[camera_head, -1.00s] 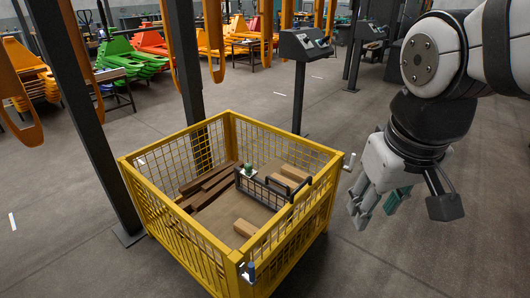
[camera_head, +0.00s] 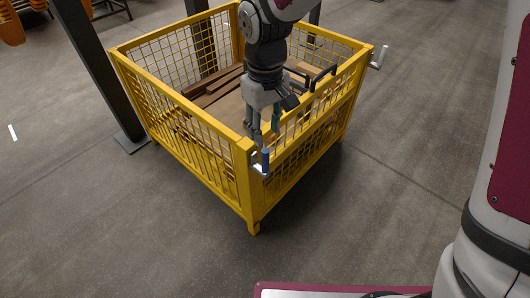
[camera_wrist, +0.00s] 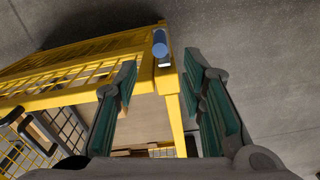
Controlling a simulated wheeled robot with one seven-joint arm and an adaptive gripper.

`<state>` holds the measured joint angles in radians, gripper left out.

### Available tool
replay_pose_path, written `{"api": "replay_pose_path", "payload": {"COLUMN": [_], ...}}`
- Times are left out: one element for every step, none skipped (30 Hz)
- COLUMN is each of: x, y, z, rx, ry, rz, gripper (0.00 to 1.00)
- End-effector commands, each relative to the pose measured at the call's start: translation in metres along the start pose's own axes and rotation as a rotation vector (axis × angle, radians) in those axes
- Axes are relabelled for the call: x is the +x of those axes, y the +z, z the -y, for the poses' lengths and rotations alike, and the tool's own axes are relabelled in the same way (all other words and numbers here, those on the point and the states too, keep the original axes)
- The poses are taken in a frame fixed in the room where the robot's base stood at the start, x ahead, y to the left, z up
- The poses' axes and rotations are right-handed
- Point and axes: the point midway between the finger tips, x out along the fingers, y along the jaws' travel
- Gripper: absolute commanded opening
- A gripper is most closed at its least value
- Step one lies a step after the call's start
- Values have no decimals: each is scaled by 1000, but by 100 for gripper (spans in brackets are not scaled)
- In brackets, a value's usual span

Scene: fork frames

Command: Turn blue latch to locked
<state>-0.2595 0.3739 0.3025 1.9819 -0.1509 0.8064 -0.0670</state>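The blue latch (camera_head: 265,158) is a small blue handle on a metal piece at the near corner post of the yellow mesh crate (camera_head: 193,119). In the wrist view the blue latch (camera_wrist: 160,43) shows beyond the fingertips, roughly between them. My gripper (camera_head: 262,136) hangs fingers down just above and behind the latch, over the crate's near corner. In the wrist view my gripper (camera_wrist: 163,75) has its two green-padded fingers wide apart, with nothing between the pads. The latch looks apart from the fingers. Whether it is locked I cannot tell.
A second metal latch with a pale handle (camera_head: 379,57) sits at the crate's right corner. Wooden blocks (camera_head: 215,84) and a black wire basket (camera_head: 318,76) are inside the crate. A dark post (camera_head: 100,80) stands at the left. The floor in front is clear.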

Motion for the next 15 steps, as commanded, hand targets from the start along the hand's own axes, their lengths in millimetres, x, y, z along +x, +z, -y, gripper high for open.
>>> {"api": "replay_pose_path", "payload": {"x": [5,8,12,16,21,29,35,41,49,55,61,69,75,81,88], "y": [0,0,0,1,1,1,1,1,1,1,1,1,1,1,2], "z": [0,0,0,0,0,0,0,0,0,0,0,0,0,0,0], "rx": [-1,0,0,0,0,1,1,1,1,1,1,1,1,1,1], "ry": [-1,-1,0,0,-1,-1,-1,-1,-1,-1,-1,-1,-1,-1,-1], "rz": [2,2,3,3,3,4,5,4,4,4,3,4,5,4,4], "gripper": [37,37,37,37,37,37,37,37,37,37,37,37,37,37,37]}}
